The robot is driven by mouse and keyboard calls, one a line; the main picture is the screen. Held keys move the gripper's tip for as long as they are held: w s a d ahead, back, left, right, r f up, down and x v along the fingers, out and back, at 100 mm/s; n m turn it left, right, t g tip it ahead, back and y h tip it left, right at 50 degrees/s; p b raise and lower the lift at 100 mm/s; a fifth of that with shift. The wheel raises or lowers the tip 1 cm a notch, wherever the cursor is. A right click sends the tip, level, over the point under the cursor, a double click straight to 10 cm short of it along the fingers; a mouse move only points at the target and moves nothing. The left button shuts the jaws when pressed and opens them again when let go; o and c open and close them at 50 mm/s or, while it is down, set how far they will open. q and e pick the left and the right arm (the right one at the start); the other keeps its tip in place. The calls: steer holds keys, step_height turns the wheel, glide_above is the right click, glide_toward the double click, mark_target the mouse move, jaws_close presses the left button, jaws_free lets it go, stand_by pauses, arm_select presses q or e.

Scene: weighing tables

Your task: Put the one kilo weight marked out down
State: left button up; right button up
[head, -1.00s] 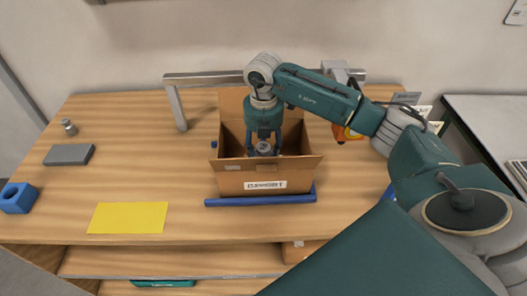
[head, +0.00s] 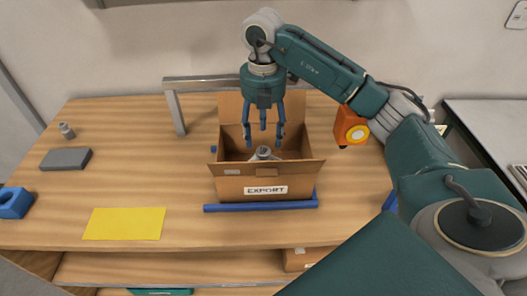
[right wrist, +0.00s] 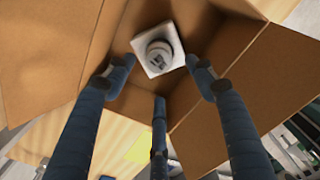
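A grey weight (head: 263,153) with a round knob sits inside an open cardboard box (head: 232,187) marked EXPORT. In the right wrist view the weight (right wrist: 158,50) shows a pale square base and lies on the box floor; any mark on it is too small to read. My right gripper (head: 263,138) points down above the box opening, its fingers spread and empty, apart from the weight. Its three blue fingers also show in the right wrist view (right wrist: 160,78). My left gripper is not in view.
A blue bar (head: 260,207) lies along the box's front. An orange device (head: 351,127) is right of the box. A metal frame (head: 175,112) stands behind. A yellow sheet (head: 124,224), grey slab (head: 66,159), small metal weight (head: 67,131) and blue block (head: 14,204) are at left.

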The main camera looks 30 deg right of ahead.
steer(key=shift+r, duration=1.75)
